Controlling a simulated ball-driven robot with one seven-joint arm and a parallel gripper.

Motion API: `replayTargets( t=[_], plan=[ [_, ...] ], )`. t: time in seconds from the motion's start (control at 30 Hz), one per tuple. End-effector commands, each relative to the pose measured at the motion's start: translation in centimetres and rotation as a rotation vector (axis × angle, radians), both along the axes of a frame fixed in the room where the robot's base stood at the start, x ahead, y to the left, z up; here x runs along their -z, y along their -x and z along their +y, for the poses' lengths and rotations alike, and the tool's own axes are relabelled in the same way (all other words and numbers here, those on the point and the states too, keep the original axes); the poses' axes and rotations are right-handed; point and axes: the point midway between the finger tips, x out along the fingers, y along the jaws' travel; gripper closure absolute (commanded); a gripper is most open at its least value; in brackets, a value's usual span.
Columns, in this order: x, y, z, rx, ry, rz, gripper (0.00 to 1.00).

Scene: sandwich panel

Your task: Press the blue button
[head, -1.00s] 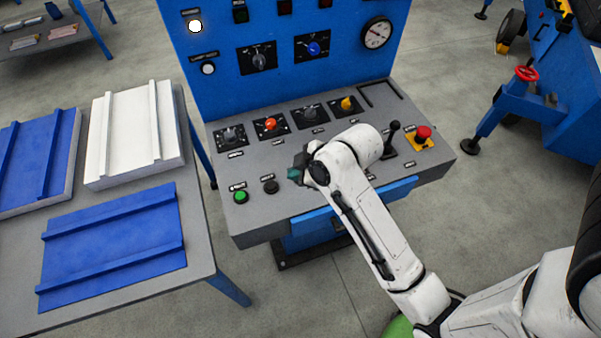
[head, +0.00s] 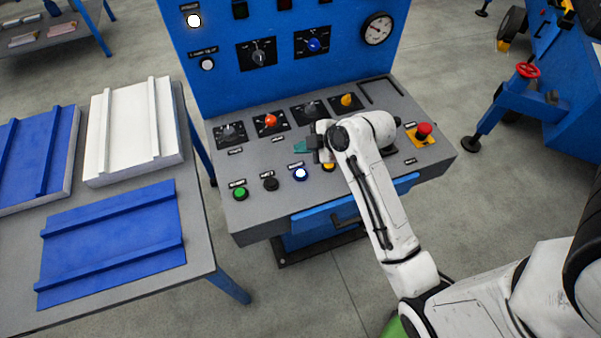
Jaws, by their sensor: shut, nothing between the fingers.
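The blue button (head: 300,174) is on the front row of the grey sloped console top (head: 262,207). It shows a bright whitish centre with a blue rim. My gripper (head: 300,146) is shut and empty, with its teal fingertips just behind the blue button in the picture. The fingertips look apart from the button, over the console. Their exact height cannot be told.
A green button (head: 240,193) and a black button (head: 270,184) sit left of the blue one. A yellow button (head: 328,167) sits right, partly behind my arm. Knobs line the back row. A red emergency button (head: 424,129) is at right.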

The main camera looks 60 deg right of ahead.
Motion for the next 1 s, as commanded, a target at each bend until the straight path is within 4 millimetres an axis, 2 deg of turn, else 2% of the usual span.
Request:
replayTargets(
  t=[0.4,0.6,0.73,1.0],
  plan=[
    [5.5,0.0,0.0,0.001,0.001,0.001,1.0],
    [7.6,0.0,0.0,0.0,-0.002,0.002,1.0],
    [8.2,0.0,0.0,0.0,-0.001,0.001,1.0],
    [8.2,0.0,0.0,0.0,-0.001,0.001,1.0]
  ],
)
